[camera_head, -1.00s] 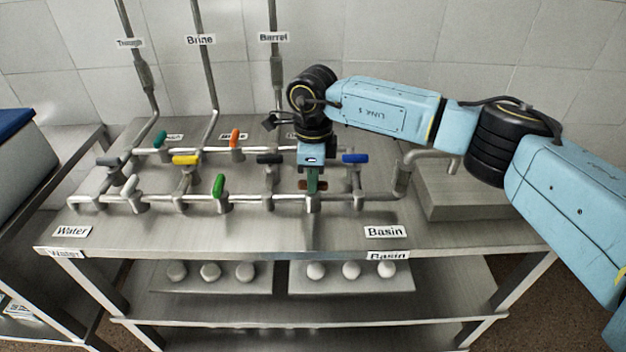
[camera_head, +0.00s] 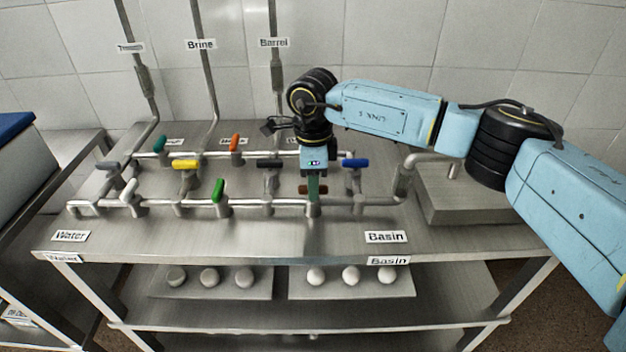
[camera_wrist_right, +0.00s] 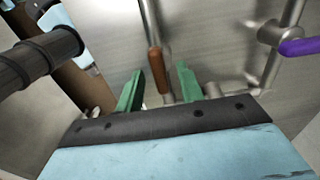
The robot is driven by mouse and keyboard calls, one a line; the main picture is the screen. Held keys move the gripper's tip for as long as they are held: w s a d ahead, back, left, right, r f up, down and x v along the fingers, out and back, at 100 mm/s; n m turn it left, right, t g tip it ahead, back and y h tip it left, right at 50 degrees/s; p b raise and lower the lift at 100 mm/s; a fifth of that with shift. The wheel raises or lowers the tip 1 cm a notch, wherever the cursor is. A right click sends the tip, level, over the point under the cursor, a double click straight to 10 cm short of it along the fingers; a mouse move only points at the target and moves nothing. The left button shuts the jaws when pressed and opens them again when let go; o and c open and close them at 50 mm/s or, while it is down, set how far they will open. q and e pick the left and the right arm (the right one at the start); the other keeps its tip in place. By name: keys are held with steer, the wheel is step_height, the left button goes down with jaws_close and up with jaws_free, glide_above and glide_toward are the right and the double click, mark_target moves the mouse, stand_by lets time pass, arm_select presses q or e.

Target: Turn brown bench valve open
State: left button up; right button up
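The brown valve handle (camera_head: 304,190) sits on the front pipe row of the bench, left of the blue handle. My right gripper (camera_head: 313,187) points down at it from above, its green fingers partly hiding the handle. In the right wrist view the brown handle (camera_wrist_right: 157,70) lies between the two green fingertips (camera_wrist_right: 160,86), with visible gaps to both. The right gripper is open and does not appear to grip the handle. My left gripper is not in view.
Close by are the blue (camera_head: 355,163), black (camera_head: 269,163) and green (camera_head: 218,190) handles; yellow (camera_head: 186,164), orange (camera_head: 235,142) and white (camera_head: 129,190) ones stand further left. A basin (camera_head: 470,205) with a spout is at right. The bench front is clear.

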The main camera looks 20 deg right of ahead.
step_height(320, 180, up, 13)
steer(key=shift+r, duration=0.15)
stand_by(0.5)
